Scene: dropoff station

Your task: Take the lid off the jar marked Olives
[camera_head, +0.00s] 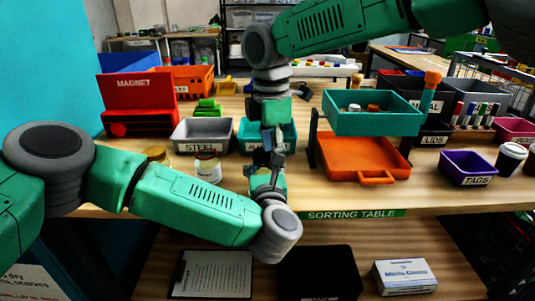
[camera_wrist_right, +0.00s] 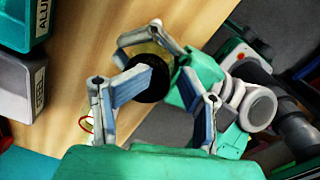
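My left gripper (camera_wrist_right: 150,42) is closed around a jar (camera_wrist_right: 161,48) with yellowish glass and a round black lid (camera_wrist_right: 152,84), in the right wrist view. In the head view the left gripper (camera_head: 266,178) points up over the table's front, and the jar is mostly hidden among the fingers. My right gripper (camera_head: 267,148) points down just above it. In the right wrist view its fingers (camera_wrist_right: 168,106) are apart and empty, with the lid beyond them and between them. I cannot read a label on this jar.
A jar with a brown lid (camera_head: 207,167) and a yellow-lidded jar (camera_head: 156,155) stand left of the grippers. A grey bin (camera_head: 201,134) and a teal bin (camera_head: 287,147) stand behind. An orange tray (camera_head: 362,160) and a raised teal tray (camera_head: 372,123) stand close on the right.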

